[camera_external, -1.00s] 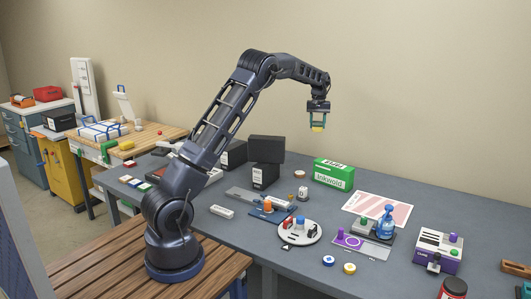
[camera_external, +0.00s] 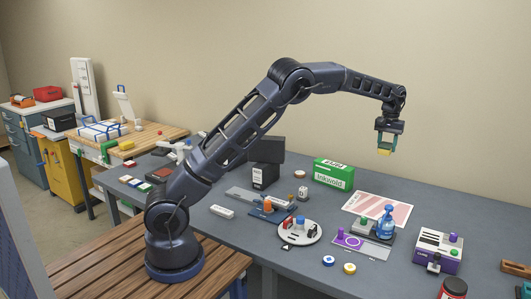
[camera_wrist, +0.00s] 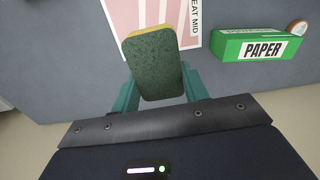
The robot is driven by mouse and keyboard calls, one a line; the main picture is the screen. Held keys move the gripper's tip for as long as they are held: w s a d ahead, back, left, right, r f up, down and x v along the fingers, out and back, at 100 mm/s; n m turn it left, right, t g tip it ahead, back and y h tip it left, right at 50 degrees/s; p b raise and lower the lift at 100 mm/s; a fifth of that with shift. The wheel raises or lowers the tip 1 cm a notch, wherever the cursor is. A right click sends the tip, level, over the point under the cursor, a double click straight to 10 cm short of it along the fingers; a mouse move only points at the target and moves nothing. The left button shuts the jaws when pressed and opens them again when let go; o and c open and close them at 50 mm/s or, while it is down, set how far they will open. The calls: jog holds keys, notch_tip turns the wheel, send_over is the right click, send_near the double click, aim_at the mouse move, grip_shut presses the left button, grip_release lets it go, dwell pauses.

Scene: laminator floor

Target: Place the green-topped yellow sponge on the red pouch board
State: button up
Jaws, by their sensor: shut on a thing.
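My gripper (camera_external: 386,146) is shut on the green-topped yellow sponge (camera_external: 384,153), held high above the table. In the wrist view the sponge (camera_wrist: 152,62) shows its dark green face, with a thin yellow edge at the top, between the teal fingers (camera_wrist: 157,93). The red pouch board (camera_external: 388,206) is a flat sheet with pale red and white areas on the table, below my gripper in the external view. It also shows in the wrist view (camera_wrist: 124,14) with printed lettering, partly hidden behind the sponge.
A green paper box (camera_external: 333,174) is left of the board; a white and purple device (camera_external: 437,250) is to the right. Bare grey table lies behind the board.

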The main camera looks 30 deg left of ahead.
send_over(379, 205)
jog(key=f, duration=0.4)
jog(key=shift+s+d+f, duration=0.1)
jog(key=shift+s, duration=0.1)
notch_tip(379, 205, down, 21)
jog(key=shift+r, duration=0.1)
jog(key=shift+f, duration=0.2)
jog(key=o, duration=1)
jog(key=shift+c, duration=0.2)
jog(key=shift+r, duration=0.1)
